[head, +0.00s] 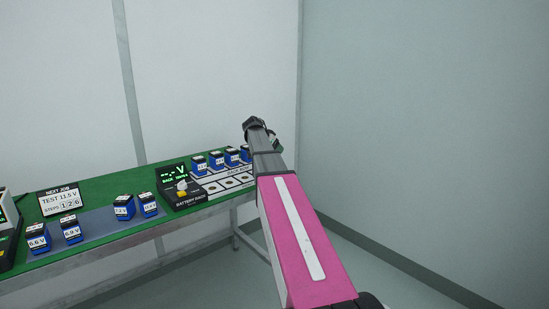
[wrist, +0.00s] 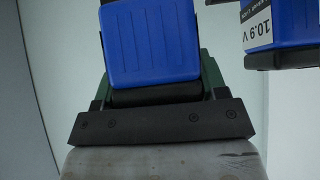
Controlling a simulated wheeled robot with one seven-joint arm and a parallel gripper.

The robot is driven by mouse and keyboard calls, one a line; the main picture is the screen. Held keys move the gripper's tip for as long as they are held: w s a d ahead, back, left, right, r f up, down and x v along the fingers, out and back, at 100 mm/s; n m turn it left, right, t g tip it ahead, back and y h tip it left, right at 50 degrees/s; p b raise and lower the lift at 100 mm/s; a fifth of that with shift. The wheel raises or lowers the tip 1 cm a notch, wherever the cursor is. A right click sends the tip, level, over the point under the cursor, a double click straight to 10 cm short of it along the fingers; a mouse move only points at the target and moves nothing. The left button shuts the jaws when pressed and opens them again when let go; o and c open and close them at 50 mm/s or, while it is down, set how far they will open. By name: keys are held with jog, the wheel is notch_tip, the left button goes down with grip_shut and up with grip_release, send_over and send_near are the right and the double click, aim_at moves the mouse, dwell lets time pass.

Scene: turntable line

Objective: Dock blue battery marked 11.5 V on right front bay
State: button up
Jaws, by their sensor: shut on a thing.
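My gripper (wrist: 155,88) is shut on a blue battery (wrist: 152,45) with a black end, seen close in the wrist view. No label shows on the held battery, so its marking cannot be read. In the head view my gripper (head: 262,130) is over the right end of the bench, and the battery in it is mostly hidden. The battery rack (head: 192,201) has several blue batteries (head: 216,160) in its back row. Its front row shows empty pale bays (head: 213,187); my arm hides the right end of the rack.
Several loose batteries (head: 72,229) stand on the bench mat (head: 100,224). A sign (head: 60,201) reads TEST 11.5 V. A wall (head: 400,120) rises beyond the bench's right end.

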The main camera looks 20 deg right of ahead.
jog(key=shift+d+f, duration=0.1)
jog(key=shift+f, duration=1.95)
jog(key=o, duration=0.9)
jog(key=shift+f, duration=0.1)
jog(key=v, duration=1.2)
